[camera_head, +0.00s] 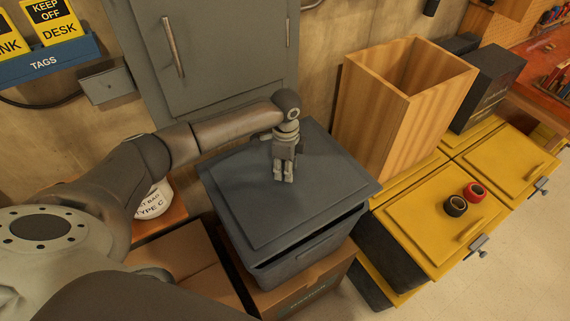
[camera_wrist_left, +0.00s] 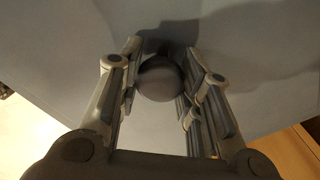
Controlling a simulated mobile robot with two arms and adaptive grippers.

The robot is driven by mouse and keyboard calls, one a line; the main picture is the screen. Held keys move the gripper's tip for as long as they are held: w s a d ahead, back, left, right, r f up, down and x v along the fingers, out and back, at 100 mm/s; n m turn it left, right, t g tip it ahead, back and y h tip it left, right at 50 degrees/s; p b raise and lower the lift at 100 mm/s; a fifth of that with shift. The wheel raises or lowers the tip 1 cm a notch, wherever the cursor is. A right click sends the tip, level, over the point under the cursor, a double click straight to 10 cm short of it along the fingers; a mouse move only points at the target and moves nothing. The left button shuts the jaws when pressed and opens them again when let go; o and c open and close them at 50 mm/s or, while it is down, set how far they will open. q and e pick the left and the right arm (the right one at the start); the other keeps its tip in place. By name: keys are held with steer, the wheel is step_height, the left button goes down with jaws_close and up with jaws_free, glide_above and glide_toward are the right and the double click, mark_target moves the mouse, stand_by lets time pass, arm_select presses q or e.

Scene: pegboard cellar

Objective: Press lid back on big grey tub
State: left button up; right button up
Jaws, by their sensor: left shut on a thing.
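The big grey tub (camera_head: 300,264) stands on a cardboard box in the head view. Its flat grey lid (camera_head: 265,215) lies over the top. A dark gap shows between lid and tub along the front and right, so the lid looks raised or tilted there; the back edge is hard to judge. My left gripper (camera_head: 284,179) points down over the lid's middle. In the left wrist view, the gripper (camera_wrist_left: 160,85) is shut on a round grey knob (camera_wrist_left: 160,76) against the lid's surface. My right gripper is not in view.
A tall open wooden box (camera_head: 385,120) stands close right of the tub on yellow-lidded crates (camera_head: 420,205). Black and red tape rolls lie there. A grey cabinet (camera_head: 215,50) stands behind. Cardboard boxes (camera_head: 180,250) and a white container (camera_head: 153,203) are at left.

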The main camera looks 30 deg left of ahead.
arm_select(q)
steer(key=shift+f+b, duration=0.55)
steer(key=shift+f, duration=0.1)
step_height(320, 180, down, 4)
steer(key=b, duration=0.4)
steer(key=shift+r, duration=0.1)
steer(key=shift+f, duration=1.4)
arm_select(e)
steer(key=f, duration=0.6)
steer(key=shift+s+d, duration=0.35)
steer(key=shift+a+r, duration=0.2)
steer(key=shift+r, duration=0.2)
arm_select(q)
steer(key=shift+f+p, duration=0.1)
steer(key=shift+p, duration=0.35)
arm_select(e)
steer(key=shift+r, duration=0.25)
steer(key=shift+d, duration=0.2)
arm_select(q)
steer(key=shift+f+p, duration=0.1)
steer(key=shift+p, duration=0.2)
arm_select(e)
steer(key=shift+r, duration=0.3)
